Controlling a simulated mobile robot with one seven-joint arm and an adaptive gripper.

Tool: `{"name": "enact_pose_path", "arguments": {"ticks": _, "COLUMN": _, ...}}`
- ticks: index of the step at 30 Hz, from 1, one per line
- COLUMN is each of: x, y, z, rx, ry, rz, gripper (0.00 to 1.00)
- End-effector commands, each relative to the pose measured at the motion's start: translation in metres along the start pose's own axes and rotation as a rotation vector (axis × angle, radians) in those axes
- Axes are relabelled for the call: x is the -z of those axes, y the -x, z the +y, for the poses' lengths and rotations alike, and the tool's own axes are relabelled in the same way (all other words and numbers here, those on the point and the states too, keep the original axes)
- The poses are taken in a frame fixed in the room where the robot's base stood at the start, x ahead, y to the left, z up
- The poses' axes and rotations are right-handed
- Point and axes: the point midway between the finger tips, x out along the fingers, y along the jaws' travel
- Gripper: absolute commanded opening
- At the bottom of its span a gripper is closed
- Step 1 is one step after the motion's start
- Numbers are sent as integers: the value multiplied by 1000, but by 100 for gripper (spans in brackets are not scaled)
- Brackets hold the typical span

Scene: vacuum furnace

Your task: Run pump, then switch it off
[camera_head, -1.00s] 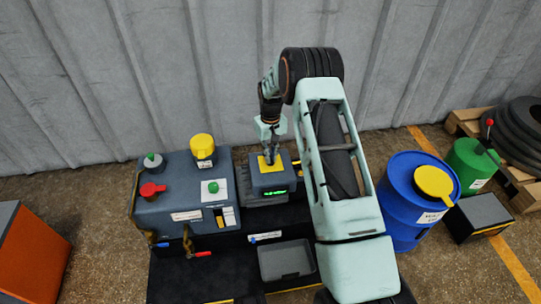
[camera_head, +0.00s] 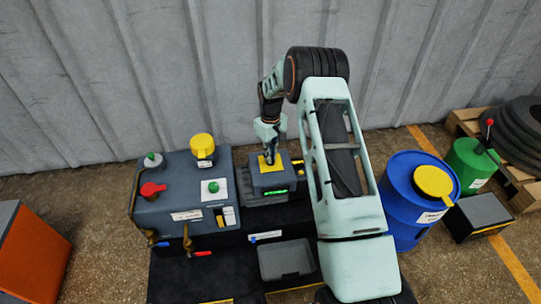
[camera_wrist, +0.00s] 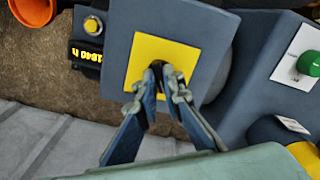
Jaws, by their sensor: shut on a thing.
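A grey box unit (camera_head: 268,179) stands on the dark bench, with a yellow square plate (camera_wrist: 146,48) on its top. A small dark knob (camera_wrist: 161,70) sits on that plate and is mostly hidden by the fingertips. My gripper (camera_head: 270,158) reaches down to the plate and is shut on the knob; its fingers (camera_wrist: 159,75) show on either side of it in the wrist view. The unit's front display (camera_head: 277,192) glows green in the head view. A small counter (camera_wrist: 87,53) beside the unit shows yellow digits in the wrist view.
A blue drum (camera_head: 405,215) stands right of my arm.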

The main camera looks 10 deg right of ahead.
Motion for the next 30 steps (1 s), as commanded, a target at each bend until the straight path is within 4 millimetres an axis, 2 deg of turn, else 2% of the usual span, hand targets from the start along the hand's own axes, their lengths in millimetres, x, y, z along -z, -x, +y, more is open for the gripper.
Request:
{"name": "enact_pose_path", "arguments": {"ticks": 1, "x": -1, "y": -1, "z": 0, "rx": 1, "ry": 2, "rz": -3, "gripper": 0}}
{"name": "enact_pose_path", "arguments": {"ticks": 2, "x": -1, "y": -1, "z": 0, "rx": 1, "ry": 2, "rz": -3, "gripper": 9}}
{"name": "enact_pose_path", "arguments": {"ticks": 6, "x": -1, "y": 0, "z": 0, "rx": 0, "ry": 1, "rz": -2, "gripper": 24}}
{"name": "enact_pose_path", "arguments": {"ticks": 17, "x": 0, "y": 5, "z": 0, "rx": -1, "ry": 0, "rz": 1, "gripper": 25}}
{"name": "enact_pose_path", "arguments": {"ticks": 20, "x": 1, "y": 17, "z": 1, "rx": -2, "ry": 0, "rz": 2, "gripper": 25}}
{"name": "enact_pose_path", "arguments": {"ticks": 30, "x": 0, "y": 88, "z": 1, "rx": -2, "ry": 0, "rz": 2, "gripper": 25}}
